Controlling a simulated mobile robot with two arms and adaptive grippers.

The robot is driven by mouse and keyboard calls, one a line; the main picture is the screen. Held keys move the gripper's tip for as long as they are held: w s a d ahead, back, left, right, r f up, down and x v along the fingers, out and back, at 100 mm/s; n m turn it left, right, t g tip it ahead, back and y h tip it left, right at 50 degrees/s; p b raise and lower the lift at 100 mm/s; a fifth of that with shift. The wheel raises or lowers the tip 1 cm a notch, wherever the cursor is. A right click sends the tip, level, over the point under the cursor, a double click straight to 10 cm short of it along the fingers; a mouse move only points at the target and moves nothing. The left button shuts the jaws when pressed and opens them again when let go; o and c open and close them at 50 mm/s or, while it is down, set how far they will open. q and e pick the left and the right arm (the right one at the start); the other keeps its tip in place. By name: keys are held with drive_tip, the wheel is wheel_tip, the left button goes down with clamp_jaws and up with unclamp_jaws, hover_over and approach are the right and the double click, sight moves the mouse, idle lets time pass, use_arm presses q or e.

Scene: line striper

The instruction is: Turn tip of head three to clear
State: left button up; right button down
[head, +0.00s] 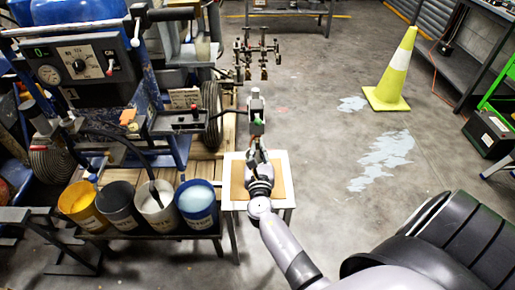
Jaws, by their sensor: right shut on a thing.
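My right gripper (256,152) reaches forward from the lower right, over the small white-framed stand. It is shut at the lower end of the nearest spray head (256,108), where a small tip sits. The fingers largely hide the tip, so I cannot tell which way it points. A small green spot and a reddish spot show just above the fingers. More spray heads (257,55) hang on a bar farther back. No head number is readable. My left gripper is not in view.
The striper machine (85,70), with gauge and control panel, stands at left. Yellow, black, white and blue buckets (197,205) stand on a low rack. A yellow-green cone (393,75) stands on the floor at right. Pale paint patches mark open floor between.

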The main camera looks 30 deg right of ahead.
drive_tip(key=shift+r+n+p, duration=0.15)
drive_tip(key=shift+n+p, duration=0.25)
drive_tip(key=shift+p, duration=0.05)
drive_tip(key=shift+n+p, duration=2.3)
drive_tip(key=shift+n, duration=0.9)
drive_tip(key=shift+n+p, duration=0.55)
drive_tip(key=shift+n, duration=0.25)
